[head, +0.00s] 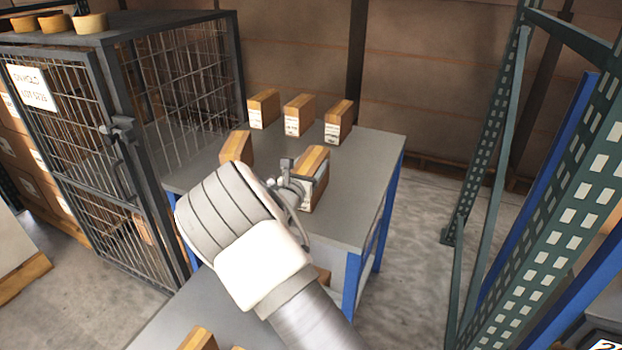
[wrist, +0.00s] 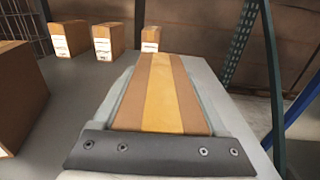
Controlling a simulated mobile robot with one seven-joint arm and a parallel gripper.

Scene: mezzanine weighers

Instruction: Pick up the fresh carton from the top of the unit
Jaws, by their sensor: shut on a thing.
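A brown carton (head: 313,160) with a lighter tape stripe and a white label is between the jaws of my gripper (head: 304,175), above or on the grey top of the unit (head: 360,165). My gripper is shut on this carton. In the wrist view the carton (wrist: 162,95) fills the middle, its striped top towards the camera, with grey fingers on both sides. I cannot tell whether its underside touches the top. Several like cartons stand on the unit: three in a row at the back, the middle one (head: 298,114) included, and one carton (head: 236,147) left of my gripper.
A wire cage (head: 130,130) with an "on hold" sign (head: 32,87) stands along the left, with tape rolls (head: 60,22) on it. A green perforated rack upright (head: 580,170) stands at the right. Bare floor (head: 420,240) lies between the unit and the rack.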

